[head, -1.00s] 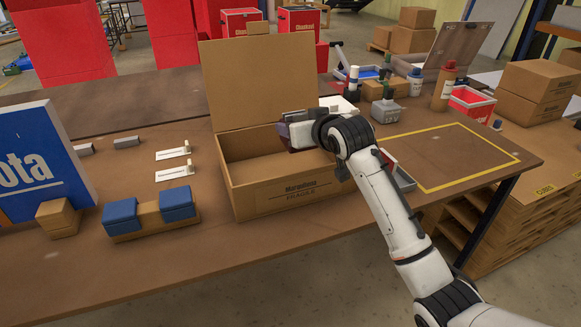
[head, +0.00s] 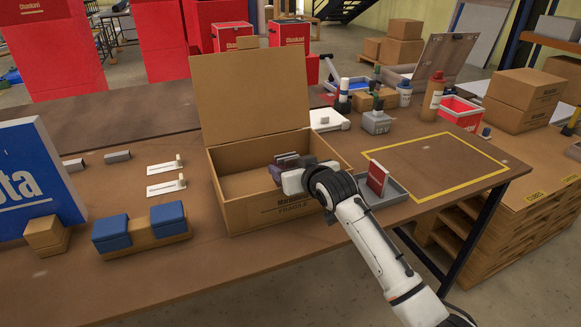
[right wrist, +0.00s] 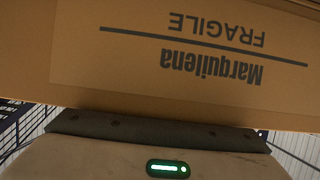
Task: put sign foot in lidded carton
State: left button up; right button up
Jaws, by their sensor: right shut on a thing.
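The lidded carton (head: 250,214) stands open on the table, its flap lid (head: 250,92) raised at the back. My right gripper (head: 285,165) reaches over the carton's right front, with its dark fingers at or just inside the opening. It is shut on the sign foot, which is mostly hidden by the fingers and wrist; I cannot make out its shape. In the right wrist view the printed carton wall (right wrist: 210,45) fills the upper part, upside down; fingers and held thing do not show. My left gripper is not in view.
A grey tray (head: 398,197) with a red piece (head: 377,178) sits right of the carton. Left are a blue-padded wooden block (head: 146,234), white strips (head: 166,187), grey blocks (head: 117,156) and a blue sign (head: 35,185). A yellow-outlined area (head: 435,163) is clear.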

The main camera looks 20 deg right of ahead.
jog(key=shift+s+f, duration=0.1)
jog(key=shift+f, duration=0.45)
jog(key=o, duration=1.5)
jog(key=shift+f, duration=0.35)
jog(key=shift+c, duration=0.2)
jog(key=shift+r, duration=0.5)
jog(key=r+v, duration=0.1)
jog(key=v, duration=1.1)
